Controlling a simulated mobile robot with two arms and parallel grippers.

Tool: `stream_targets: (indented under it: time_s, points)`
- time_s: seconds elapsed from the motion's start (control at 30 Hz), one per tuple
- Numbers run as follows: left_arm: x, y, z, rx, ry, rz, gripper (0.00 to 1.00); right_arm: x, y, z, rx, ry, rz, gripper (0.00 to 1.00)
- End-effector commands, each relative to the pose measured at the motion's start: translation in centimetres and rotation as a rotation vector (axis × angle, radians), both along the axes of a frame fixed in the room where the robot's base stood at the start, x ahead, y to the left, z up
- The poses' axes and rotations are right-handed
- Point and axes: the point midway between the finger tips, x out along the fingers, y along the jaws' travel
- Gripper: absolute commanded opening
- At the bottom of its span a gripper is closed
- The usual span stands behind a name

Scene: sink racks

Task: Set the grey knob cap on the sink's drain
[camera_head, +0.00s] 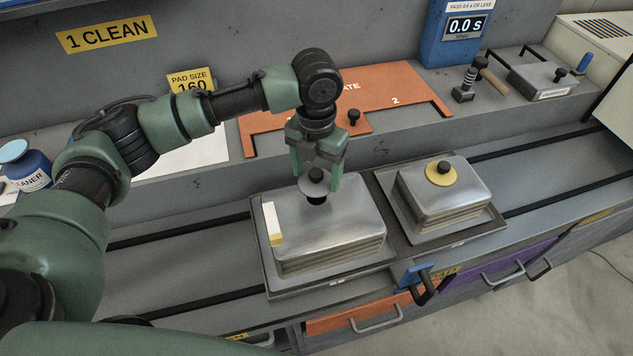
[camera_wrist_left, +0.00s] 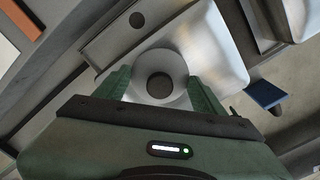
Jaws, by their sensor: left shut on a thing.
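The grey knob cap (camera_head: 309,187) is a light grey disc with a black knob. My left gripper (camera_head: 318,183) points down and is shut on it, over the left metal sink (camera_head: 345,228). The cap appears slightly above the sink top, but the exact gap is unclear. In the left wrist view the grey cap (camera_wrist_left: 176,67) sits between my left fingers (camera_wrist_left: 160,90). My right gripper is out of view.
A second sink (camera_head: 446,205) with a yellow knob cap (camera_head: 440,179) stands close on the right. A white and yellow strip (camera_head: 270,220) lies on the left sink's top. An orange plate (camera_head: 395,88) is behind.

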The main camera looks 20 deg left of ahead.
Motion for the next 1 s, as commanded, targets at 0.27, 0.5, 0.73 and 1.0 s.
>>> stream_targets:
  time_s: [0.27, 0.5, 0.73, 1.0]
  points:
    - [-0.1, 0.0, -3.0, 0.001, 0.004, -0.001, 0.29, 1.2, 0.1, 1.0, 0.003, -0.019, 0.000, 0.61]
    - [0.0, -0.1, -5.0, -0.001, -0.001, -0.001, 0.29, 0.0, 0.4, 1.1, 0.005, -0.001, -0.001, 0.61]
    - [0.0, -0.1, -5.0, 0.000, 0.000, -0.001, 0.29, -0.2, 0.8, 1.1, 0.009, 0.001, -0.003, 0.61]
    - [0.0, -0.1, -5.2, 0.000, 0.000, -0.001, 0.91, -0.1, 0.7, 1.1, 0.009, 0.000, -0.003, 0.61]
